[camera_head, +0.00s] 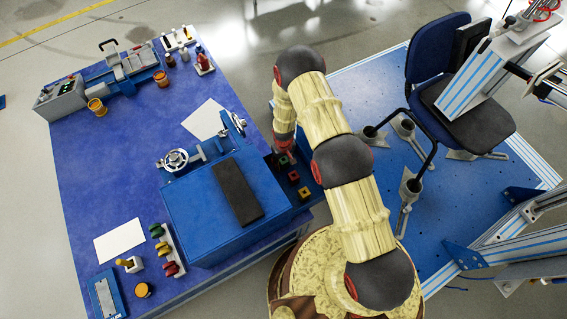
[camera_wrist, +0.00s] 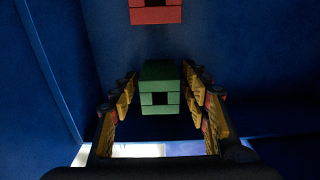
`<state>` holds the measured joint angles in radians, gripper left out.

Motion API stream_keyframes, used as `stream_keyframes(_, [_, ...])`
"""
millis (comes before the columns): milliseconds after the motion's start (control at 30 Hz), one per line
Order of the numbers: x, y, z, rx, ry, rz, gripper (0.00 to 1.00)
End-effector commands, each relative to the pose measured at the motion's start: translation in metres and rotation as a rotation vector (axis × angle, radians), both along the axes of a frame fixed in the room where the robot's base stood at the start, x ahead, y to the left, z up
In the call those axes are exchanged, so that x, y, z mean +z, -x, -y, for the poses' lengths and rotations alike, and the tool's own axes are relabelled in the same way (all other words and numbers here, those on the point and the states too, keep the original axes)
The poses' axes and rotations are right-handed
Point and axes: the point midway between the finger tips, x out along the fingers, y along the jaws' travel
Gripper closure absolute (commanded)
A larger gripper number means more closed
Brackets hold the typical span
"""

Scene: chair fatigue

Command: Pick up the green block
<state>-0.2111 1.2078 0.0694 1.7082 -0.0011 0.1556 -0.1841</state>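The green block (camera_wrist: 160,72) is in the middle of the wrist view, a small cube with a dark square opening in its face. My gripper (camera_wrist: 160,92) is open, with one finger on each side of the block. A gap shows between the block and each finger. In the head view my gripper (camera_head: 287,153) points down at the right side of the blue workbench. A small patch of green shows beside its tip there, but my gripper partly hides it.
A red block (camera_wrist: 155,12) lies beyond the green one. In the head view, small blocks (camera_head: 294,176) sit in a row by the blue machine box (camera_head: 205,210). A chair (camera_head: 450,90) stands on the blue platform to the right.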

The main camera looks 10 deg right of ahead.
Motion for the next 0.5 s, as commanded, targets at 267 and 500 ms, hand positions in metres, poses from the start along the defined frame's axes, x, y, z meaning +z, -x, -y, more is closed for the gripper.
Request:
stream_keyframes(267, [0.0, 0.0003, 0.0, 0.0, 0.0, -0.001, 0.71])
stream_keyframes(500, [0.0, 0.0003, 0.0, 0.0, 0.0, -0.001, 0.85])
